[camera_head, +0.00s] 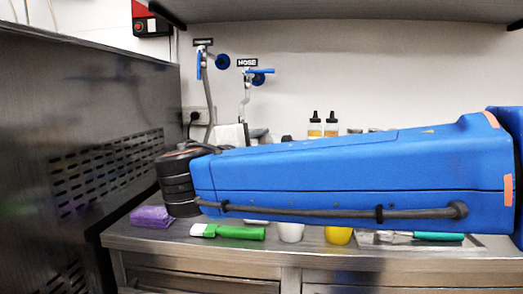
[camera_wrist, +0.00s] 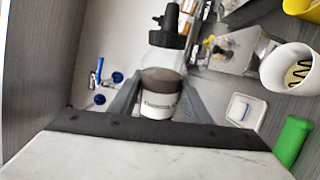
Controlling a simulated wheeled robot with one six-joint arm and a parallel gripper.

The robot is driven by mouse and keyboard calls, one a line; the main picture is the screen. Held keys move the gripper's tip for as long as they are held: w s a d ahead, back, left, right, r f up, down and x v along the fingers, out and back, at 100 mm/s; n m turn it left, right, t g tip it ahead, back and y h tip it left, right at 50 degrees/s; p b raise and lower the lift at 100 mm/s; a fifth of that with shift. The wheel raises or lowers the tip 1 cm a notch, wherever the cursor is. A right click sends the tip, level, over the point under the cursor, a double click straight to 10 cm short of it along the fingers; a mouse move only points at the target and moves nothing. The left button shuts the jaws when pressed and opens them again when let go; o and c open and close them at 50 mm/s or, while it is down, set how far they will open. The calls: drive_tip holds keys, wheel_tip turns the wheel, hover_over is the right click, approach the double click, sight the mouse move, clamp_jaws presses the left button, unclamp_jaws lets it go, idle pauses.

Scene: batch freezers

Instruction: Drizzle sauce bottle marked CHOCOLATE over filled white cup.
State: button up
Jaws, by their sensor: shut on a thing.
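In the wrist view, my gripper (camera_wrist: 158,98) is shut on a sauce bottle (camera_wrist: 162,82) with brown contents and a white label. The label's lettering is blurred, and a black nozzle cap (camera_wrist: 166,38) shows at the far end of the bottle. The white cup (camera_wrist: 284,80) is at the right of the wrist view, apart from the bottle; a dark zigzag line shows on the pale surface inside it. In the head view, the white cup (camera_head: 291,233) stands on the counter, partly behind my arm. My arm hides the gripper and held bottle there.
A yellow cup (camera_head: 338,236) stands right of the white cup. A green-handled brush (camera_head: 235,232) and purple cloth (camera_head: 150,216) lie to the left. Two black-capped amber bottles (camera_head: 323,128) stand at the back wall. A dark perforated panel (camera_head: 90,140) bounds the left; a shelf (camera_head: 340,10) hangs overhead.

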drive_tip(key=shift+r+n, duration=1.2)
drive_tip(key=shift+n, duration=0.5)
drive_tip(key=shift+r, duration=0.1)
drive_tip(key=shift+r+n, duration=0.6)
drive_tip(key=shift+n, duration=0.55)
drive_tip(key=shift+r+n, duration=0.55)
drive_tip(key=shift+n, duration=0.6)
drive_tip(key=n, duration=0.2)
drive_tip(key=r+n, duration=0.1)
drive_tip(key=n, duration=0.3)
drive_tip(key=r+n, duration=0.1)
drive_tip(key=n, duration=0.1)
